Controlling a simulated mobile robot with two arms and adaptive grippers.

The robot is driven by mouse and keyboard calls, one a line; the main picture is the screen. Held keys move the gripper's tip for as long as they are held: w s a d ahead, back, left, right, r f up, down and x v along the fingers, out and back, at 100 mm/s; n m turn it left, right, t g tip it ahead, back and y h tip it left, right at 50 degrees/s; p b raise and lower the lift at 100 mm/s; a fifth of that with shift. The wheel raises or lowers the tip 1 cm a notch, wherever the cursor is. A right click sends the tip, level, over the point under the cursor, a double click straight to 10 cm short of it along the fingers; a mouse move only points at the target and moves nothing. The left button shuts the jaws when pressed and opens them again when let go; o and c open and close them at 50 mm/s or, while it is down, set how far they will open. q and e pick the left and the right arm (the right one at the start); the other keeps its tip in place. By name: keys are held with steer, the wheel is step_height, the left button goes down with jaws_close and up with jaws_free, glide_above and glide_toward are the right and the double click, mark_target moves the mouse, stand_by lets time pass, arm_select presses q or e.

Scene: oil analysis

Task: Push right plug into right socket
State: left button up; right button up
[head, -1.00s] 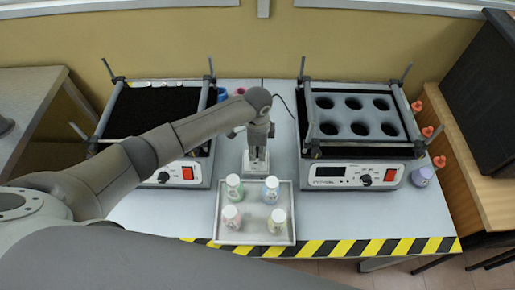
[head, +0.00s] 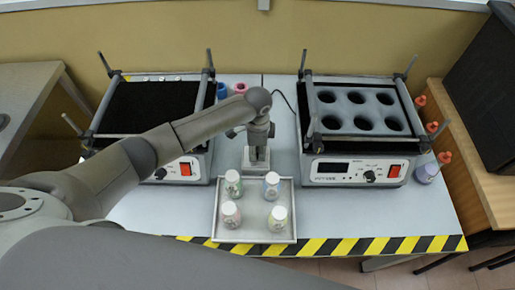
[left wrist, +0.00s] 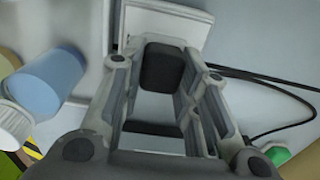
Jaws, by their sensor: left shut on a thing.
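My left gripper (head: 257,157) points down at a white socket block (head: 247,166) behind the tray, between the two machines. It is shut on a plug, which the fingers mostly hide in the head view. In the left wrist view my left gripper (left wrist: 163,105) fills the middle, with the pale socket block (left wrist: 168,22) just beyond its fingers. I cannot tell how deep the plug sits in the socket. A black cable (head: 284,101) runs on the table behind, and it shows at the right in the left wrist view (left wrist: 262,78). My right gripper is out of view.
A tray (head: 254,236) with several white-capped bottles stands in front of the gripper. A machine with a black top (head: 150,105) is at left, and one with round holes (head: 340,145) is at right. Striped tape marks the table's front edge.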

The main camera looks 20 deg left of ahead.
arm_select(q)
steer(key=shift+r+p, duration=0.1)
steer(key=shift+p, duration=0.25)
stand_by(0.8)
steer(key=shift+p, duration=0.35)
steer(key=shift+p, duration=0.35)
stand_by(0.4)
steer(key=shift+f+b, duration=0.35)
steer(key=shift+f, duration=0.35)
